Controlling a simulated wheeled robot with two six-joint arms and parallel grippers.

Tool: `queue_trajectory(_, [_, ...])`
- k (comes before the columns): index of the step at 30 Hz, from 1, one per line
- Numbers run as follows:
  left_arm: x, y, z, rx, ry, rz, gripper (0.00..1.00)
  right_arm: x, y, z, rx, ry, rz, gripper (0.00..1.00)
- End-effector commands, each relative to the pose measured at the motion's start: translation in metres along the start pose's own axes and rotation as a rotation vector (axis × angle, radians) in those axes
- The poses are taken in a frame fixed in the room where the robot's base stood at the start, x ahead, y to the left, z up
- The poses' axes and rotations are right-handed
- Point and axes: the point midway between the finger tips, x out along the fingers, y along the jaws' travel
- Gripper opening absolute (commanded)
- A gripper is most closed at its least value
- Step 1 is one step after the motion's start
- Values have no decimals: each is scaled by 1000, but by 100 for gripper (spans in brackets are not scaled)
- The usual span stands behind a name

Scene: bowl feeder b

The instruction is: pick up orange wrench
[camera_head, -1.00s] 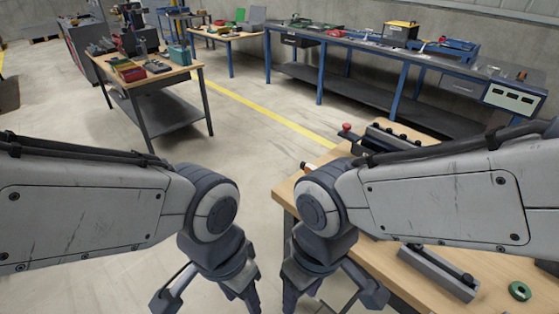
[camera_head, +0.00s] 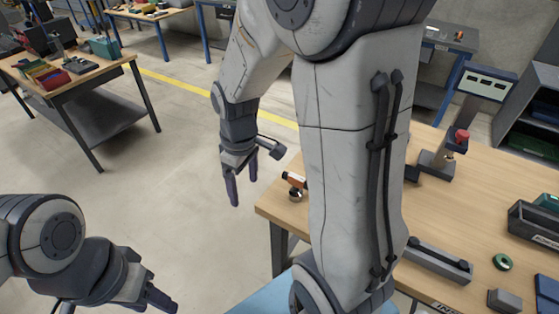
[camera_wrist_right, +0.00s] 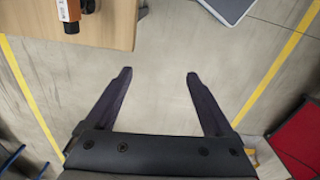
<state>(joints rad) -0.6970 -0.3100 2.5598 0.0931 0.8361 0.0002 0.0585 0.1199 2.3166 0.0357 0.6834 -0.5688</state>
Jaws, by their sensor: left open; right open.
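An orange-and-black tool with a white label (camera_head: 294,180) lies near the left edge of the wooden workbench (camera_head: 480,205). It also shows at the top left of the right wrist view (camera_wrist_right: 68,10), cut off by the frame. I cannot tell whether it is the orange wrench; no clear wrench shape shows. My right gripper (camera_head: 243,187) is open and empty, pointing down over the floor, left of the bench and apart from the tool. In the right wrist view only floor shows between its fingers (camera_wrist_right: 158,76). My left gripper (camera_head: 160,297) is open at the bottom left, partly cut off.
On the bench are a red-topped fixture (camera_head: 440,155), a grey block with a dark rod (camera_head: 440,262), a green ring (camera_head: 502,262) and a dark box (camera_head: 535,220). My right arm hides the bench's middle. Another table (camera_head: 75,80) stands far left. Floor between is clear.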

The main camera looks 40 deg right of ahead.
Motion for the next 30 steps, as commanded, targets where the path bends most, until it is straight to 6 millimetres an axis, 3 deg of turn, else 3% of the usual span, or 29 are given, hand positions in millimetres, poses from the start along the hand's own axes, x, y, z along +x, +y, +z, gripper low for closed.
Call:
queue_trajectory(1, [-14,1,-1,0,0,0,50,-4,33,9,37,-12,0,87])
queue_trajectory(3, [-22,2,-1,0,0,0,50,0,70,23,57,-18,4,87])
queue_trajectory(6, [-29,2,-2,0,0,0,50,6,110,45,77,-24,6,87])
queue_trajectory(10, [-34,2,-2,-1,0,0,50,13,139,67,88,-29,8,87])
queue_trajectory(15, [-37,3,-2,-1,0,0,50,30,150,77,91,-33,5,87])
queue_trajectory(21, [-40,3,-2,-1,0,0,50,60,149,77,90,-33,5,87])
queue_trajectory(30, [-49,4,-3,-1,0,0,50,84,145,75,88,-34,4,87])
